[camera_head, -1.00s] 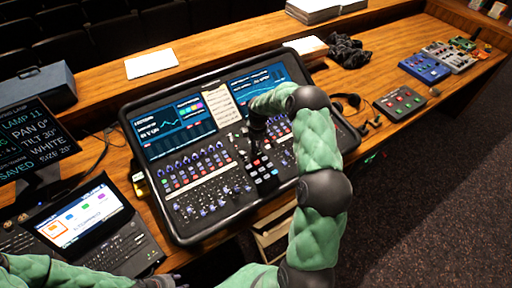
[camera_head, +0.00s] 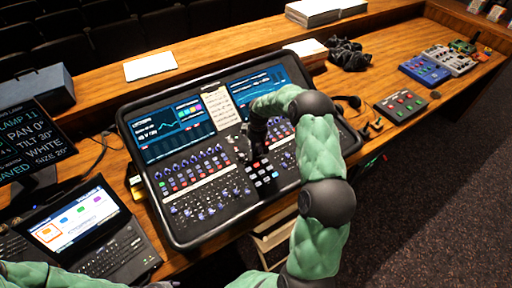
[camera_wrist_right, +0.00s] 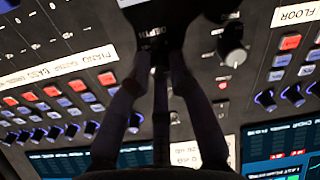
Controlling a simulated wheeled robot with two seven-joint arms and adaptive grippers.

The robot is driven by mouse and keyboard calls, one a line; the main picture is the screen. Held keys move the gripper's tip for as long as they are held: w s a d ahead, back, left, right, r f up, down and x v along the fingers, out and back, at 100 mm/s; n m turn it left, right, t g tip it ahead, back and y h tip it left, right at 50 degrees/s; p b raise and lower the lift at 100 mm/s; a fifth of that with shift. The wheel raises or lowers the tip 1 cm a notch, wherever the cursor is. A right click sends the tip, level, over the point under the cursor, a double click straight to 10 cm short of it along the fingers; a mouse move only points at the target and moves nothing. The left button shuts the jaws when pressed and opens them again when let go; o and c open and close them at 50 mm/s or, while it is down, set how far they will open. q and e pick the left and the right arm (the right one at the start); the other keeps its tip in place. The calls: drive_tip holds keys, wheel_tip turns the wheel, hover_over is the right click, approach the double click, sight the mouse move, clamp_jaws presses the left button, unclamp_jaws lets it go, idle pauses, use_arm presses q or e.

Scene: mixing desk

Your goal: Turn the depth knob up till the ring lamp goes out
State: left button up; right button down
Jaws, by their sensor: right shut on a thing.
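The mixing desk (camera_head: 186,222) is a black console with lit screens, knobs and buttons. My right gripper (camera_head: 256,146) reaches down onto its middle strip. In the right wrist view the fingers of my right gripper (camera_wrist_right: 163,60) are close together beside a "DEPTH" label (camera_wrist_right: 153,32). They are shut on what appears to be the depth knob, which they mostly hide. I cannot make out the ring lamp or whether it is lit. Of my left gripper (camera_head: 164,284), only a dark sliver shows at the bottom edge.
A pale knob (camera_wrist_right: 235,55) stands close to the right of the fingers, with rows of buttons and small knobs around. A laptop (camera_head: 75,215) sits left of the desk.

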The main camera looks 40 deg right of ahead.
sight(257, 149)
drive_tip(key=shift+w, duration=0.1)
drive_tip(key=c, duration=1.1)
unclamp_jaws()
drive_tip(key=shift+a, duration=0.1)
drive_tip(key=shift+c, duration=0.2)
drive_tip(key=shift+r, duration=0.2)
wheel_tip(257, 149, up, 12)
drive_tip(key=shift+s+f, duration=0.2)
drive_tip(key=shift+s, duration=0.25)
